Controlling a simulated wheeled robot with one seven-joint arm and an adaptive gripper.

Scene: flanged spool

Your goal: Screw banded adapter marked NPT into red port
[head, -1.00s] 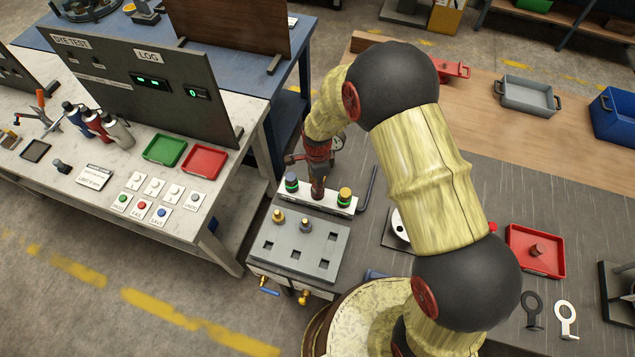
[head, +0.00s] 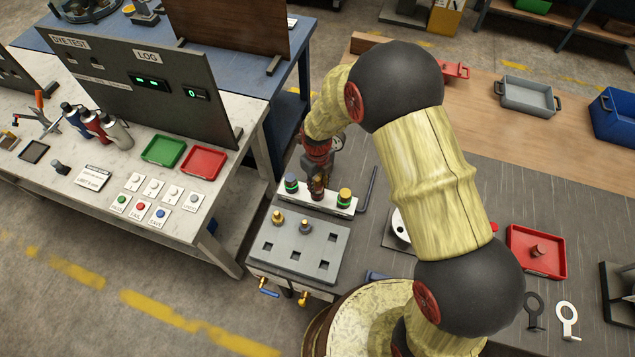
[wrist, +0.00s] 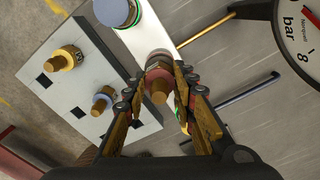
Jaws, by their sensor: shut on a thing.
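My gripper (head: 317,167) is over the middle of the white port strip (head: 330,203), fingers pointing down. In the wrist view my gripper (wrist: 157,100) is shut on a brown-copper adapter (wrist: 159,86). A wider ringed part with a reddish edge (wrist: 158,60) shows just beyond it, in line with it; whether they touch is unclear. The red port is mostly hidden there, and no NPT mark is readable on the held piece. A green-ringed port (head: 291,184) stands to the left and a yellow-topped one (head: 344,197) to the right.
A brass adapter (head: 278,217) and a grey-collared adapter (head: 305,226) stand on the grey plate (head: 290,246), which has several empty square holes. A dark bent rod (head: 368,190) lies right of the strip. A gauge dial (wrist: 300,40) shows beside my gripper.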

